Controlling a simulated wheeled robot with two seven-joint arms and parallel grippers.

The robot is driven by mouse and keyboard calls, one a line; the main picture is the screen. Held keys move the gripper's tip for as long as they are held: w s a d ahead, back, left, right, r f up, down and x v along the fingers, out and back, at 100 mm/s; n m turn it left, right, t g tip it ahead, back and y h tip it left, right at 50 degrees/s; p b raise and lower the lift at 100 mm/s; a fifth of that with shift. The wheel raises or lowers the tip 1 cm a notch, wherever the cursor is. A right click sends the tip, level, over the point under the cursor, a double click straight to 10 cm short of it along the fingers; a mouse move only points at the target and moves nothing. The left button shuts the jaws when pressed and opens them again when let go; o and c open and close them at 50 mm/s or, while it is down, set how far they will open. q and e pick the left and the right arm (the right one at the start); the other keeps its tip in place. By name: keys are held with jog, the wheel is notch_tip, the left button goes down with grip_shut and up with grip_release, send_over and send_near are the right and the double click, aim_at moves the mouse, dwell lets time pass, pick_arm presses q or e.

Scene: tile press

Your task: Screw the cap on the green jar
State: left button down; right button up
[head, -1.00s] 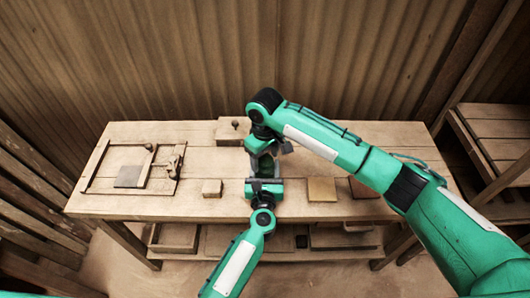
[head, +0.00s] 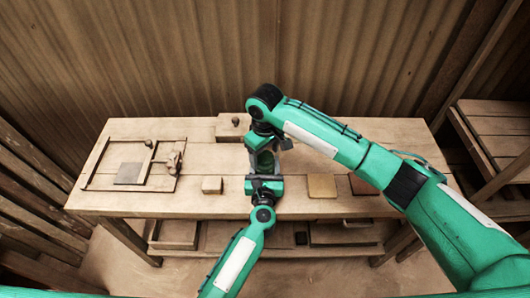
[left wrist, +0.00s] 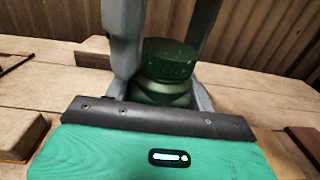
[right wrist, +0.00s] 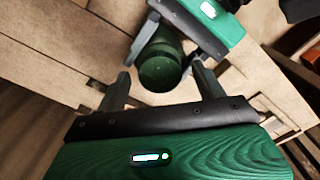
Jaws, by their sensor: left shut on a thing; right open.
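The green jar (head: 265,162) stands upright near the middle of the bench. My left gripper (left wrist: 160,92) is shut on its body from the front. A dark green cap (left wrist: 170,60) sits level on top of the jar in the left wrist view; I cannot tell how tight it is. My right gripper (right wrist: 160,92) is open above the jar, pointing down. Its two fingers are apart on either side of the cap, with visible gaps in the right wrist view, where the cap (right wrist: 160,73) shows from above. The jar's lower part is hidden by my left gripper.
A small wooden block (head: 212,185) lies left of the jar. A tan tile (head: 321,186) and a brown tile (head: 361,186) lie to the right. A wooden frame with a grey tile (head: 128,173) is at the left. A knobbed block (head: 232,130) stands behind.

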notch_tip(320, 180, up, 12)
dwell(0.6)
pick_arm(q)
jog(key=shift+c, duration=2.2)
grip_release()
jog(key=shift+s, duration=0.1)
jog(key=s+b, duration=0.3)
jog(key=s, duration=1)
jog(key=shift+s+a, duration=0.25)
jog(key=shift+s, duration=0.1)
pick_arm(e)
jog(key=shift+f, duration=1.75)
